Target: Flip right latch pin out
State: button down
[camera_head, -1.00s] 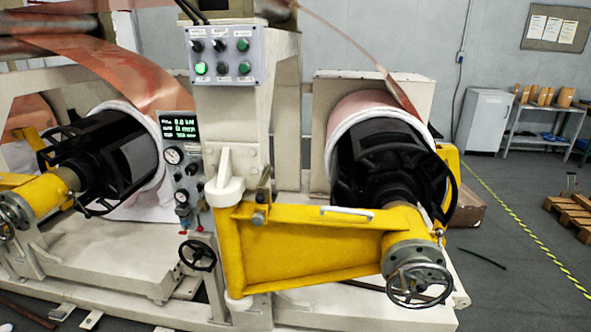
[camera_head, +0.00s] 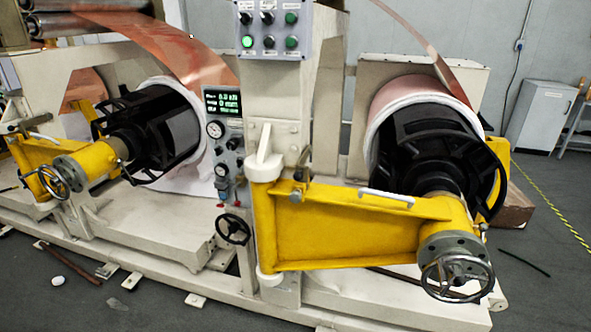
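The right yellow swing arm (camera_head: 360,230) reaches from a white-capped hinge at the central column to the shaft end of the right roll (camera_head: 430,160). A small metal pin-like fitting (camera_head: 299,192) stands on top of the arm near the hinge. Another small metal piece (camera_head: 483,229) shows at the arm's outer end beside the flange. I cannot tell for sure which of these is the right latch pin. A metal handwheel (camera_head: 457,279) is on the arm's outer end, and a pale grab handle (camera_head: 387,197) is on its top edge. My gripper is not in view.
A control box (camera_head: 272,30) and a display panel (camera_head: 224,130) sit at the column. The left yellow arm (camera_head: 60,160) and left roll (camera_head: 155,130) stand at the left. A black handwheel (camera_head: 233,229) sits low by the column. Grey floor is open at the front left and right.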

aim_at(294, 197)
jog(key=i+l+z, duration=0.2)
jog(key=i, duration=0.35)
jog(key=i+l+z, duration=0.2)
jog(key=i, duration=0.4)
